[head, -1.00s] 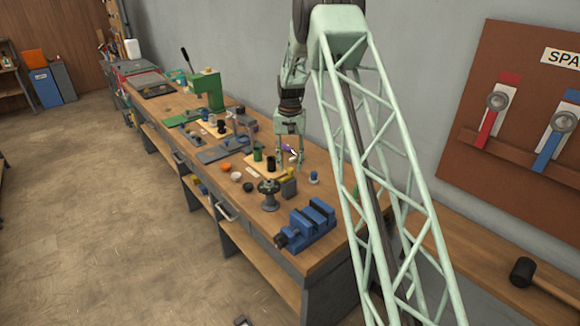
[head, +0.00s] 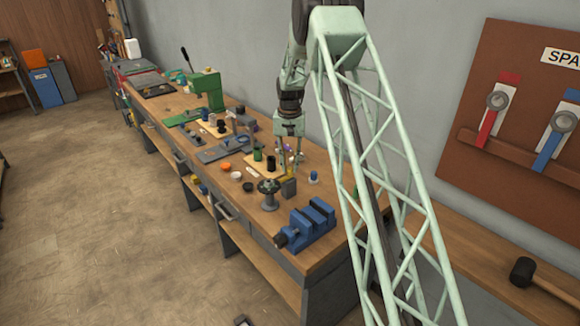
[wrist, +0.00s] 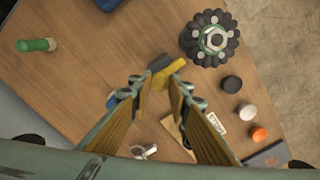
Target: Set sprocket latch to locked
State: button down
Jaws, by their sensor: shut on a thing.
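A small yellow piece (wrist: 161,77) stands against a dark grey block (wrist: 160,62) in the wrist view; it appears to be the sprocket latch. The grey block also shows in the head view (head: 289,188). The dark toothed sprocket (wrist: 209,39) stands beside it, and in the head view it sits on a stand (head: 268,188). My gripper (wrist: 158,79) is shut on the yellow piece, one fingertip on each side. In the head view my gripper (head: 291,168) reaches down behind the grey block. The fingers partly hide the yellow piece, and I cannot tell its latch setting.
Black (wrist: 232,84), white (wrist: 247,111) and orange (wrist: 259,133) round pieces lie near the sprocket. A green cylinder (wrist: 37,44) lies apart on bare wood. A blue vise (head: 306,226) is at the near bench end. A green press (head: 208,92) stands farther back.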

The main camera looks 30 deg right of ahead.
jog(key=shift+s+a, duration=0.2)
jog(key=shift+a, duration=0.55)
jog(key=c, duration=2.7)
grip_release()
jog(key=shift+c, duration=0.2)
jog(key=o, duration=0.3)
jog(key=shift+a, duration=0.25)
jog(key=shift+d, duration=0.1)
